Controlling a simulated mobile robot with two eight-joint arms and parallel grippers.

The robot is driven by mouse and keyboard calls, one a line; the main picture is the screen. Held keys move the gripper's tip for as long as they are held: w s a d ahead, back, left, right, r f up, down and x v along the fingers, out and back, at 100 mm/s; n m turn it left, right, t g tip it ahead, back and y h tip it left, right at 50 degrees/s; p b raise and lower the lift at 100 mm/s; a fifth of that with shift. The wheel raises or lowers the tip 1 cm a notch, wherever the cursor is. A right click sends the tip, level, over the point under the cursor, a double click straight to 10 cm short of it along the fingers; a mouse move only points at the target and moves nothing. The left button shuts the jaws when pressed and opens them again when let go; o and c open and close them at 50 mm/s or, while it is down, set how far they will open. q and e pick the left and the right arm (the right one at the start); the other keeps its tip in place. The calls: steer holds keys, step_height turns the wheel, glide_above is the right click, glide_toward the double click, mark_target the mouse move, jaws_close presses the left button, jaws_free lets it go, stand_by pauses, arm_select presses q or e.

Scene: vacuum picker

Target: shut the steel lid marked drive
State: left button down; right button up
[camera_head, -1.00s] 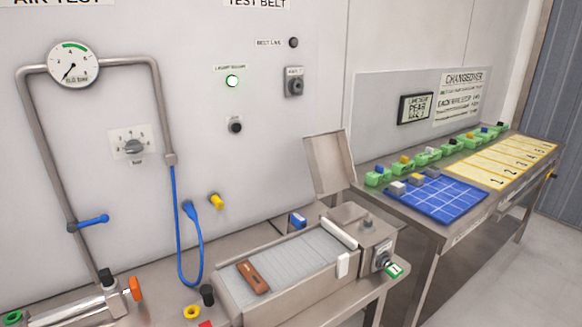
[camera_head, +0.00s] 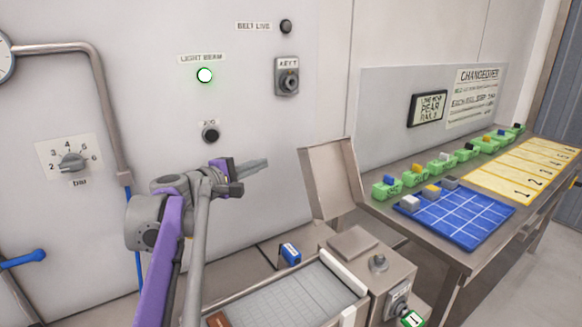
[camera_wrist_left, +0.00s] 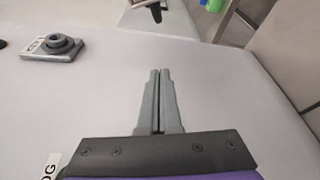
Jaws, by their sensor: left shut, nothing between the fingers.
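A flat steel lid (camera_head: 332,180) stands open and nearly upright at the back of the test bench in the head view. It is behind the steel drive box (camera_head: 368,262), and no drive marking is readable on it. My left gripper (camera_head: 254,167) is to the left of the lid, apart from it, in front of the wall panel. Its fingers are shut and empty, pointing right. The wrist view shows the fingers together (camera_wrist_left: 160,74), and a pale plate at the right edge may be the lid. My right gripper is out of view.
A belt (camera_head: 290,295) runs left of the box, with a blue item (camera_head: 290,253) behind it. A key switch (camera_head: 287,76) and black knob (camera_head: 211,132) stick out of the wall. At right, a table holds a blue grid mat (camera_head: 455,214) and several green bins.

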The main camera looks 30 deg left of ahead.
arm_select(q)
steer(key=w+d+f+b, duration=0.1)
steer(key=w+b, duration=0.1)
steer(key=w, duration=0.8)
steer(key=shift+s+d+r, duration=0.15)
steer(key=shift+s+d, duration=0.1)
steer(key=shift+d, duration=0.4)
steer(key=shift+s+d+r, duration=0.2)
steer(key=shift+s+d, duration=0.1)
steer(key=shift+d, duration=0.3)
steer(key=shift+s+d+r, duration=0.15)
steer(key=shift+s+d, duration=0.1)
steer(key=shift+d, duration=0.4)
